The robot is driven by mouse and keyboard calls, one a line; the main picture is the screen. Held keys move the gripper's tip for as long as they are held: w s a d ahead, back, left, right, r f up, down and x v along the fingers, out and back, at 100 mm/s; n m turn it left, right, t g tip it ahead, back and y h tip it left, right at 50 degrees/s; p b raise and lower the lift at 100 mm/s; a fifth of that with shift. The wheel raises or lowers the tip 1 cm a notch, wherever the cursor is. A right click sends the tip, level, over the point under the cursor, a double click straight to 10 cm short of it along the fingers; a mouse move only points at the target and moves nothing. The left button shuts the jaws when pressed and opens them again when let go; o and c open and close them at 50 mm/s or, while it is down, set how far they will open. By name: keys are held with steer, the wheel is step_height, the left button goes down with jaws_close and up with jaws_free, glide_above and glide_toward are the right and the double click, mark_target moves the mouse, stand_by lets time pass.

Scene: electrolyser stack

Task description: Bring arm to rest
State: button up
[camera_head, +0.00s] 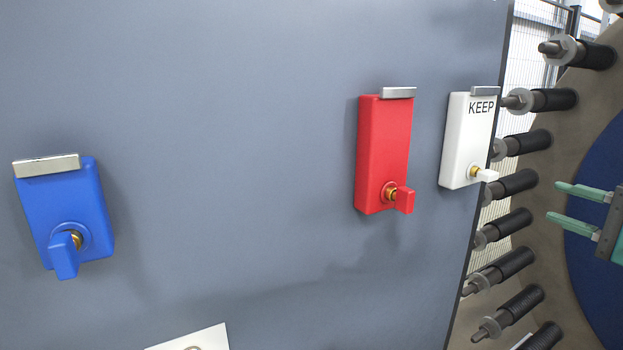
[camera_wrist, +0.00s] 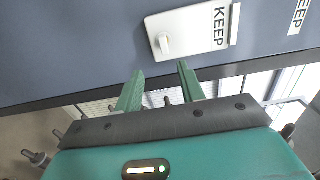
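My gripper (camera_head: 568,207) is at the right edge in the head view, in front of the stack's end plate. Its two green fingers point left and stand apart, with nothing between them. In the wrist view the gripper (camera_wrist: 158,82) is also open and empty, its fingers pointing toward the edge of the grey panel. The white box marked KEEP (camera_wrist: 190,32) is beyond the fingertips there and does not touch them. Most of my arm is outside the head view.
The grey panel (camera_head: 250,130) carries a blue box (camera_head: 85,205), a red box (camera_head: 385,145) and the white KEEP box (camera_head: 465,140), each with a key-like knob. Black-sleeved bolts (camera_head: 520,182) stick out along the end plate (camera_head: 570,145). A white card (camera_head: 208,338) shows at the bottom.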

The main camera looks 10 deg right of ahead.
steer(key=w+a+f+n+g+y, duration=0.15)
steer(key=a+f+g, duration=0.35)
steer(key=a, duration=0.6)
steer(key=a+f+n+g+h, duration=0.1)
steer(key=a+f+n+g, duration=0.2)
steer(key=a+f, duration=0.65)
steer(key=s+a+f+n+g+h, duration=0.3)
steer(key=s+a+f+n+h, duration=0.3)
steer(key=s+a+f+n, duration=0.3)
steer(key=shift+a, duration=2.1)
steer(key=shift+s+a+f+n+h, duration=0.1)
steer(key=shift+s+n+h, duration=0.15)
